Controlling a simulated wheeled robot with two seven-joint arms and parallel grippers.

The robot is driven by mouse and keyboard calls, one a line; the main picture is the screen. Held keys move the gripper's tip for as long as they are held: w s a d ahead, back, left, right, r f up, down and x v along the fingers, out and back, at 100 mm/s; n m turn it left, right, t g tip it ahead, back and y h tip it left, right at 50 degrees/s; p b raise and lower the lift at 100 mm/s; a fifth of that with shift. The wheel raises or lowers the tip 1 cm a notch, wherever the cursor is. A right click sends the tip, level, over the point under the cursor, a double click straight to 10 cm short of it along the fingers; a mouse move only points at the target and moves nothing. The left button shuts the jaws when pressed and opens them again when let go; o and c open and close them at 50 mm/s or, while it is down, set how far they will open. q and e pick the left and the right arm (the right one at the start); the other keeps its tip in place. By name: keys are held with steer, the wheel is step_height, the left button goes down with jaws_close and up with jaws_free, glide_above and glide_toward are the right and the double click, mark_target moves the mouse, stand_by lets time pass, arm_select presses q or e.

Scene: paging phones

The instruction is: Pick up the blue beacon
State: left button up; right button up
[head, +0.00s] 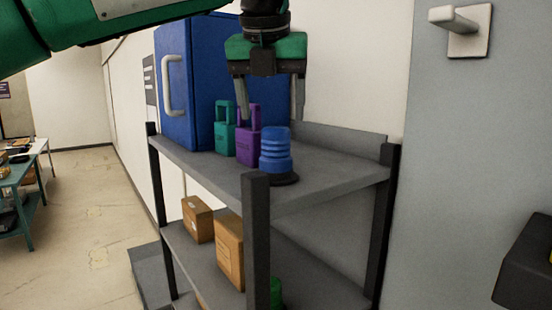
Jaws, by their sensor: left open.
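The blue beacon (276,153), a ribbed cylinder on a dark round base, stands upright on the top shelf of the grey rack, near its front corner. My left gripper (270,112) points down above the shelf, its fingers spread. In the picture the fingers hang just above the beacon and the purple object. The gripper is open and holds nothing. Whether its fingers are level with the beacon in depth, I cannot tell. My right gripper is not in view.
A purple object (247,148) and a teal one (225,139), both with loop tops, stand left of the beacon. A blue cabinet (185,85) is behind them. Cardboard boxes (230,252) sit on the lower shelf. The top shelf (335,165) is clear right of the beacon.

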mark_target(275, 127)
arm_select(q)
steer(key=shift+w+d+f+p, duration=0.1)
steer(key=shift+f+p, duration=0.2)
steer(key=shift+p, duration=0.05)
steer(key=p+x, duration=0.1)
steer(key=x, duration=0.2)
steer(key=shift+d+f+p, duration=0.1)
steer(key=shift+p, duration=0.3)
steer(key=shift+w+f, duration=0.15)
steer(key=shift+f, duration=0.25)
steer(key=c, duration=0.5)
steer(key=shift+r, duration=0.1)
jaws_close()
